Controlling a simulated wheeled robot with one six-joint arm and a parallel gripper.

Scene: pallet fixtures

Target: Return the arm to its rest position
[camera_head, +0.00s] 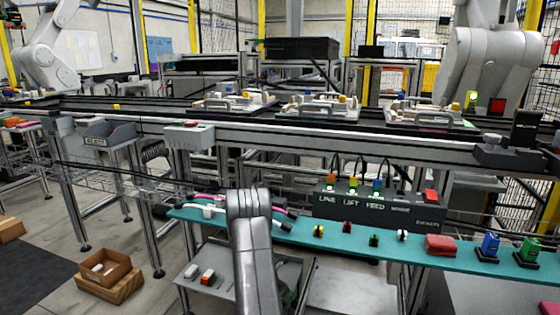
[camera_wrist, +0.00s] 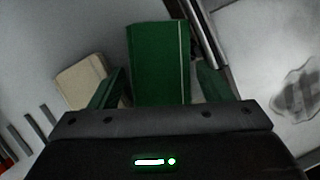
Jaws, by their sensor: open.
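My arm (camera_head: 252,240) rises from the bottom middle of the head view and bends over the front edge of the teal shelf. Its gripper end is hidden there. In the wrist view my gripper (camera_wrist: 160,85) has its two dark green fingers spread apart. A green block (camera_wrist: 160,60) shows between and beyond the fingers. I cannot tell its exact distance, but the fingers do not appear to press on it. A cream block (camera_wrist: 80,82) lies to the left of the fingers.
The teal shelf (camera_head: 340,238) holds small coloured parts and a red block (camera_head: 440,244). Below it a grey tray (camera_head: 225,285) carries small blocks. A conveyor (camera_head: 300,133) with several fixtures runs behind. A wooden box (camera_head: 104,268) stands on the floor at left.

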